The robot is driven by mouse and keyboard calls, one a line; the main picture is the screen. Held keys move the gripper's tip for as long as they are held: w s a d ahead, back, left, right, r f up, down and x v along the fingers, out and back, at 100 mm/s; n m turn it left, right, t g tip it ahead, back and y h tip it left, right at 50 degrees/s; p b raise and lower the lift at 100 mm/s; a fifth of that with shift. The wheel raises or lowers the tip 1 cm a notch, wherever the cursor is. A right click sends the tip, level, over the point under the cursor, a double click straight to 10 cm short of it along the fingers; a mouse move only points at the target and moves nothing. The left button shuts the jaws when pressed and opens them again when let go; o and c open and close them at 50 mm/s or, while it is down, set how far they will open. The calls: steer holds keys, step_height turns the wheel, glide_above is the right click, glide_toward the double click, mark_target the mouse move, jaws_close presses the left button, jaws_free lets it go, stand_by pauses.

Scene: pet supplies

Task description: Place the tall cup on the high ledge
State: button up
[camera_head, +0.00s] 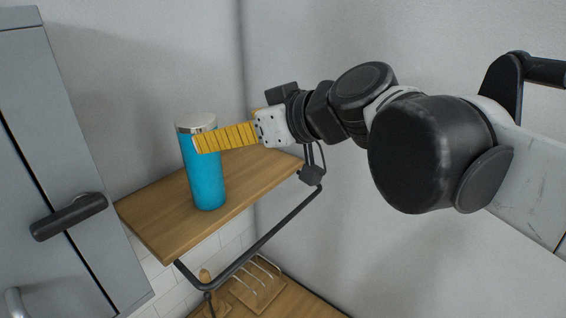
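The tall cup (205,179) is a blue cylinder with a silver band and a pale top. My gripper (200,144) reaches in from the right, and one yellow ribbed finger crosses in front of the cup's upper part. The other finger is mostly hidden behind, so I cannot see whether the fingers press on the cup.
A dark metal bracket (262,243) runs under the ledge. Below it is a wooden counter (300,300) with a rack (258,285). White walls lie behind. Bare board shows around the cup.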

steer(key=s+d+f+m+g+h, duration=0.1)
steer(key=s+d+f+m+h, duration=0.4)
steer(key=d+f, duration=0.7)
steer(key=s+d+f+m+h, duration=0.5)
steer(key=s+d+f, duration=0.3)
steer(key=d+f, duration=0.4)
steer(key=shift+d+f+g, duration=0.3)
steer(key=shift+d+g, duration=0.1)
steer(key=shift+d, duration=0.65)
